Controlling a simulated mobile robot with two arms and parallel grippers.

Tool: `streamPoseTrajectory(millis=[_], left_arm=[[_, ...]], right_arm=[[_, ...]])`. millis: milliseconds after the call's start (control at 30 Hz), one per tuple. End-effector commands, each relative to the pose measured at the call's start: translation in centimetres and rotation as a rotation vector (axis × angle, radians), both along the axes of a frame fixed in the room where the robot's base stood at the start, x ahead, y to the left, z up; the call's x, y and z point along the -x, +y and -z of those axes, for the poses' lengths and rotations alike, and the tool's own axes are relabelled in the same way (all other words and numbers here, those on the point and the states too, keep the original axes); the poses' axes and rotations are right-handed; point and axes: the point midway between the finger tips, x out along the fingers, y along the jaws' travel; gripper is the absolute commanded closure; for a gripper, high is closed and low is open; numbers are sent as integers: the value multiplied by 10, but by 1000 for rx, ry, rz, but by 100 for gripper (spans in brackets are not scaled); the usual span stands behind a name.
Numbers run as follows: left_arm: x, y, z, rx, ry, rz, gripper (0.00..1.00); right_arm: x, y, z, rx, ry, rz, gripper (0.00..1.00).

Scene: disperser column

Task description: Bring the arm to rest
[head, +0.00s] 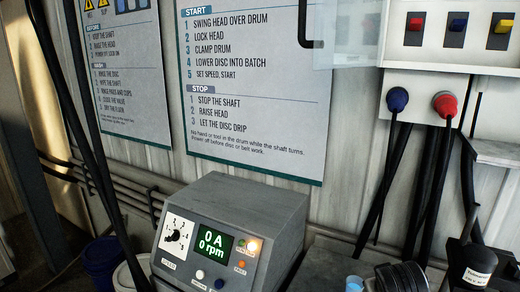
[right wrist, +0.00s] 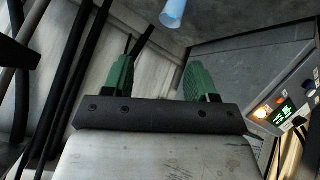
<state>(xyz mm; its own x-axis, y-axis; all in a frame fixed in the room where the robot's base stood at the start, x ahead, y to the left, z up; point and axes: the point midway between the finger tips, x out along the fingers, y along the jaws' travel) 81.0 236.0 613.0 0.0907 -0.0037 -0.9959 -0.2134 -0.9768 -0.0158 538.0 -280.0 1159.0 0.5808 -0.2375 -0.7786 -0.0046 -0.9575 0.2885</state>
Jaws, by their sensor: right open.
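My right gripper (right wrist: 160,62) shows in the right wrist view, with two green fingers wide apart and nothing between them. A pale blue cup-like thing (right wrist: 172,12) is beyond the fingertips, at the top of that view. The grey control box (right wrist: 250,62) is to the right of the fingers, with its lit display. In the head view neither gripper shows. There the control box (head: 230,205) stands at the lower middle, and its green display reads 0 A and 0 rpm. An orange lamp glows beside the display.
Cables hang from a blue plug (head: 397,99) and a red plug (head: 445,104). A blue bucket (head: 103,262) is at the lower left.

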Motion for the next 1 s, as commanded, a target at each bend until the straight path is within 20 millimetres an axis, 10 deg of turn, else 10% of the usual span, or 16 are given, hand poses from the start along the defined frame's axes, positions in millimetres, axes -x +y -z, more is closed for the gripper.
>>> streamPoseTrajectory(millis=[200, 400, 867, 1000], left_arm=[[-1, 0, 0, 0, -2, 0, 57], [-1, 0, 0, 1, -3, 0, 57], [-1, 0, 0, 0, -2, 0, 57], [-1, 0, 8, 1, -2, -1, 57]], right_arm=[[114, 35, 88, -80, 143, -75, 43], [189, 54, 115, -140, 223, -105, 43], [291, 74, 124, -236, 334, -118, 43], [278, 75, 165, -232, 345, -117, 43]])
